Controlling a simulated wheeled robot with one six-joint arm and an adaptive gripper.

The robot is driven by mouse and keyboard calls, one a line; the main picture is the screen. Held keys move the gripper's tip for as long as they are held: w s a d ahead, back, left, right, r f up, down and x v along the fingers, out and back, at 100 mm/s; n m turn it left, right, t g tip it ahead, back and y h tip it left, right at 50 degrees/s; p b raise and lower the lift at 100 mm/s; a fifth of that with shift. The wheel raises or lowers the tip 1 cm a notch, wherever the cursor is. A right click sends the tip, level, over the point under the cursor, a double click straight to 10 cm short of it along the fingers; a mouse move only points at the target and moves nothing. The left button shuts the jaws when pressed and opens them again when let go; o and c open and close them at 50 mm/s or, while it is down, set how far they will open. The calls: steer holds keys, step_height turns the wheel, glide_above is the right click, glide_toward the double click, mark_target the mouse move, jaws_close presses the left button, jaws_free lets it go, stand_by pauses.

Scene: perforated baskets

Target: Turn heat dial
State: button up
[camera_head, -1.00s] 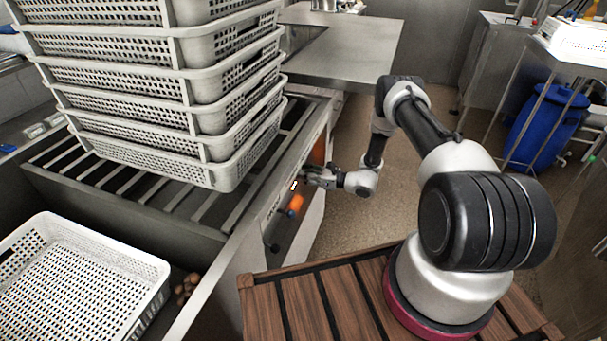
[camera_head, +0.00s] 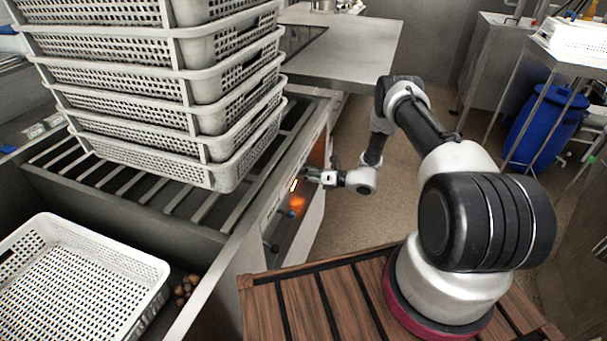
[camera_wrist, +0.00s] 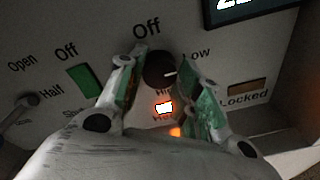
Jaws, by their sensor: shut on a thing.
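The heat dial (camera_wrist: 159,68) is a dark round knob on a pale control panel in the wrist view. Its white pointer line points right, just under the word "Low". "Off" is printed above it. My gripper (camera_wrist: 160,84) has one finger on each side of the dial and is shut on it. In the head view my gripper (camera_head: 312,175) is at the panel on the front of the machine (camera_head: 325,150), and the dial itself is too small to make out there. The fingers and palm hide part of the lower lettering.
A glowing light (camera_wrist: 164,107) sits below the dial. A green switch (camera_wrist: 85,80) and a lever (camera_wrist: 20,112) are to the left, a display (camera_wrist: 250,8) upper right. Stacked white baskets (camera_head: 190,130) stand on the machine's slatted top.

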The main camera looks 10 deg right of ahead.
steer(key=o, duration=1)
steer(key=shift+o, duration=0.2)
steer(key=shift+d, duration=0.1)
steer(key=v, duration=1.1)
steer(key=shift+s+d, duration=0.3)
